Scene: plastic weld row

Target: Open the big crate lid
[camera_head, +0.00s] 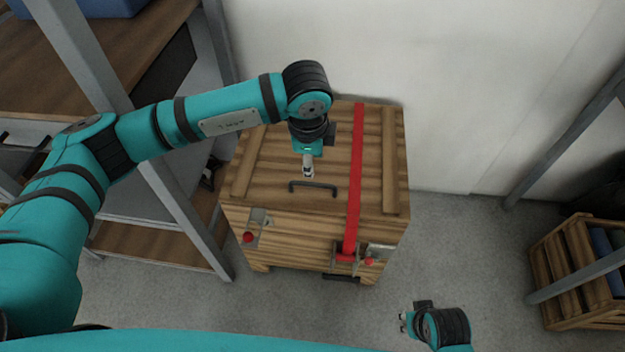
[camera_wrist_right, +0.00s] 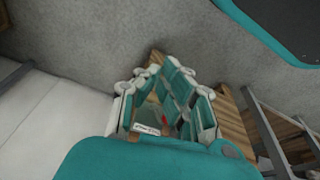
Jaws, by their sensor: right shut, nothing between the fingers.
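The big wooden crate (camera_head: 300,238) stands against the wall in the head view. Its slatted lid (camera_head: 335,150) lies flat and closed. A dark bar handle (camera_head: 313,187) is on the lid near its front edge. A red strap (camera_head: 356,165) runs over the lid, right of the handle, down the front. My left gripper (camera_head: 308,172) points down just behind the handle; whether its fingers are open or shut is unclear. My right gripper (camera_head: 403,322) is shut and empty, low in front of the crate at right; it also shows in the right wrist view (camera_wrist_right: 170,75).
Metal latches with red knobs sit on the crate front, at left (camera_head: 257,226) and right (camera_head: 377,255). A shelf rack (camera_head: 165,245) stands close on the left. A smaller slatted crate (camera_head: 565,285) stands at right. Grey floor between the crates is clear.

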